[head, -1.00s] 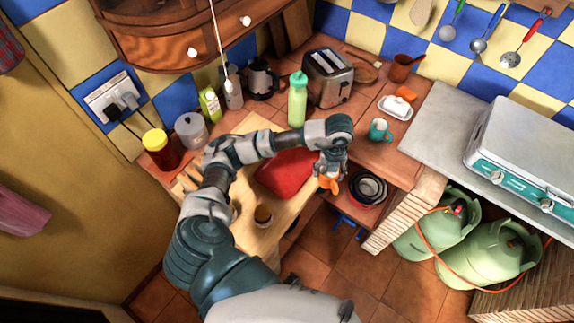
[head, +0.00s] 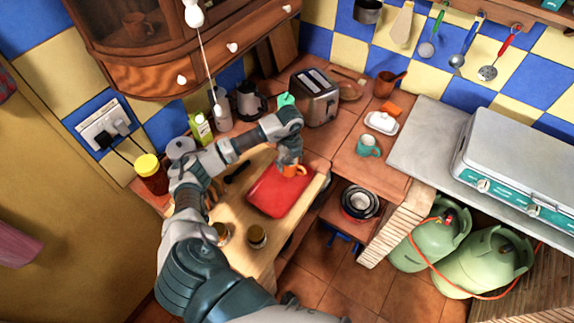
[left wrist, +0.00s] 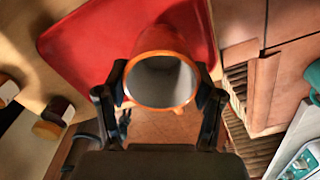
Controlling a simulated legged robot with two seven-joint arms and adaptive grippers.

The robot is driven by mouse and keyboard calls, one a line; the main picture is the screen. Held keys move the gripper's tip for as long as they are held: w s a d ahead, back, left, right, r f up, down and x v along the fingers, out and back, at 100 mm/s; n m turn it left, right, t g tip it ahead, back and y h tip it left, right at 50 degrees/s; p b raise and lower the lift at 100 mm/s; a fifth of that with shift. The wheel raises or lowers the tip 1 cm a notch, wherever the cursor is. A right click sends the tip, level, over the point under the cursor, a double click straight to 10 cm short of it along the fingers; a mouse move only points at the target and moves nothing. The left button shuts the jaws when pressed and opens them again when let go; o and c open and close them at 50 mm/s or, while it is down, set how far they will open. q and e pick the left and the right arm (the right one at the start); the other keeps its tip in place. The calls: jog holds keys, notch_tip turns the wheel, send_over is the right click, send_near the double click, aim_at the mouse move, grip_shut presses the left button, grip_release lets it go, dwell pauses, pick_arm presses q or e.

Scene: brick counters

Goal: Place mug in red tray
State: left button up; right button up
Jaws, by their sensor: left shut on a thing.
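An orange mug (head: 296,169) is held in my left gripper (head: 290,163) above the far right part of the red tray (head: 278,197). In the left wrist view the mug (left wrist: 163,40) sits between the two fingers of my left gripper (left wrist: 161,92), its pale inside facing the camera. The red tray (left wrist: 85,45) lies behind it there. I cannot tell whether the mug touches the tray. The tray lies flat on the light wooden table and appears empty. My right gripper is not in view.
A teal mug (head: 368,146) and a white butter dish (head: 381,122) stand on the counter to the right. A toaster (head: 314,97) is behind the tray. Stacked bowls (head: 360,202) are on a lower shelf.

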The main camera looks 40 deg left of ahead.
pick_arm(q)
jog(key=shift+w+a, duration=0.15)
jog(key=shift+d, duration=0.2)
jog(key=f, duration=0.3)
jog(key=shift+d+p, duration=0.3)
jog(key=shift+a, duration=0.1)
jog(key=shift+a+f, duration=0.25)
jog(key=shift+a, duration=0.1)
jog(key=o, duration=1.2)
jog(key=shift+a, duration=0.15)
jog(key=shift+o, duration=0.4)
jog(key=shift+a, duration=0.1)
jog(key=shift+d, duration=0.2)
jog(key=shift+d+r, duration=0.25)
jog(key=shift+r, duration=0.05)
notch_tip(320, 180, up, 12)
jog(key=shift+f+b, duration=0.15)
jog(key=shift+b, duration=0.3)
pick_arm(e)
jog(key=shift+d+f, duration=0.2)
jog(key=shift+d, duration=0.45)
